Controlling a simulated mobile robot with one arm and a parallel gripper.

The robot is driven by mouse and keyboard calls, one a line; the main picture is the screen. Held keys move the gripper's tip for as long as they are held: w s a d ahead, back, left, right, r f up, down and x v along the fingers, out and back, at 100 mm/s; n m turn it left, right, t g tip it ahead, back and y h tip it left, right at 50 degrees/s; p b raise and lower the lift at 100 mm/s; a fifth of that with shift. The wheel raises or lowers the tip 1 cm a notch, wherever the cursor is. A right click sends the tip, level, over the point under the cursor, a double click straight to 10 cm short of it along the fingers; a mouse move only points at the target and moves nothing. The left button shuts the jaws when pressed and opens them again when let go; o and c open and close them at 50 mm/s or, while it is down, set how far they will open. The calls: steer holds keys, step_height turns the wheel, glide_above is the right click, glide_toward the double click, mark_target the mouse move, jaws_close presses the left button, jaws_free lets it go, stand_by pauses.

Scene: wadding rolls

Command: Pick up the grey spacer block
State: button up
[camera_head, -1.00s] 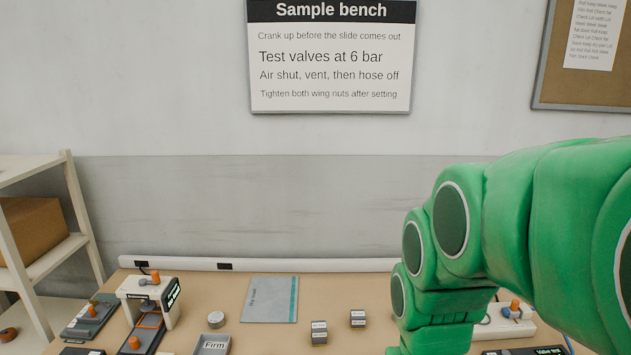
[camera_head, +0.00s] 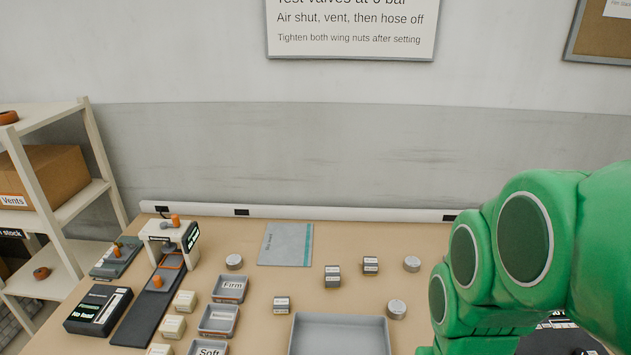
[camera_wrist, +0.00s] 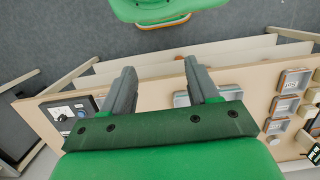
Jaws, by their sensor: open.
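Several small blocks with pale label tops stand on the bench in the head view: a dark grey-sided one (camera_head: 332,277) right of centre, one with a yellowish band (camera_head: 370,266) behind it to the right, and a paler one (camera_head: 281,306) nearer the front. Which of them is the grey spacer block I cannot tell for sure. My gripper (camera_wrist: 160,68) is open and empty in the wrist view, its two dark fingers apart over the bench's edge. No such block shows between the fingers. In the head view my gripper is out of sight.
Trays labelled Firm (camera_head: 231,284) and Soft (camera_head: 212,348), with another between, stand left of the blocks. A large grey tray (camera_head: 340,318) is in front. Grey discs (camera_head: 396,310) lie near the blocks. A press device (camera_head: 168,236) stands at left, beside a shelf (camera_head: 95,150).

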steer(key=shift+r, duration=0.1)
step_height(320, 180, up, 4)
steer(key=w+a+r+m+g+y, duration=0.1)
steer(key=w+a+m+y, duration=0.3)
steer(key=w+a, duration=0.45)
steer(key=w+a+r+m+y, duration=0.1)
steer(key=w+a+m+y, duration=0.4)
steer(key=w, duration=0.7)
steer(key=w+a+f+m+t+y, duration=0.15)
steer(key=w+m, duration=0.25)
steer(key=w, duration=0.6)
steer(key=w+a+m+y, duration=0.3)
steer(key=w+m, duration=0.1)
steer(key=w, duration=0.6)
glide_toward(293, 308)
steer(key=shift+a+r, duration=1)
steer(key=shift+r, duration=0.2)
steer(key=shift+x, duration=3.9)
steer(key=shift+s, duration=0.15)
steer(key=c, duration=0.8)
steer(key=shift+c, duration=0.2)
